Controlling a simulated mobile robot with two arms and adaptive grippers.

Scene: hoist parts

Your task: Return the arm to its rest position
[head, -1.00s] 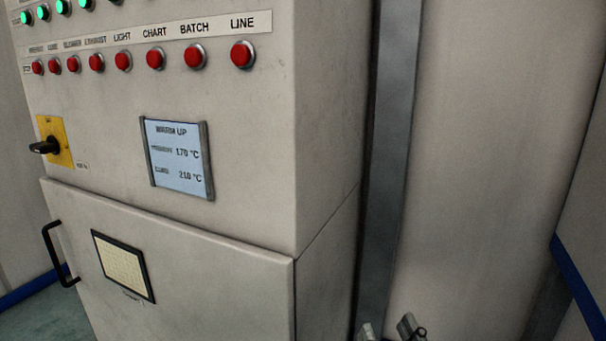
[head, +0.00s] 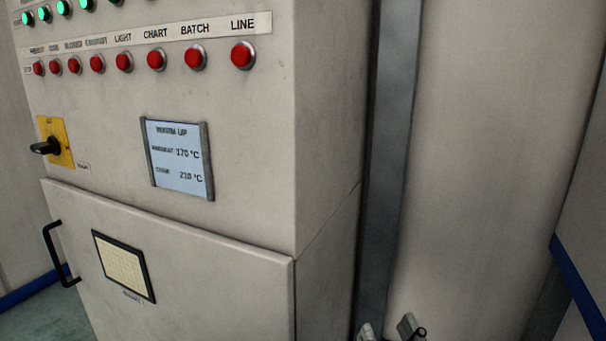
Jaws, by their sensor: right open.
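My right gripper (head: 388,331) shows only by its fingertips at the bottom edge of the head view, right of the control cabinet. The two fingertips stand apart with nothing between them, so it is open and empty. It appears clear of the cabinet front. The rest of my right arm is below the picture. My left gripper is not in view.
A pale control cabinet (head: 245,150) fills the left and middle. It has red buttons (head: 195,57), green lamps (head: 63,7), a black rotary switch (head: 46,147), a display (head: 179,160) and a door handle (head: 57,254). A grey post (head: 393,130) and pale wall panel (head: 490,150) stand to its right.

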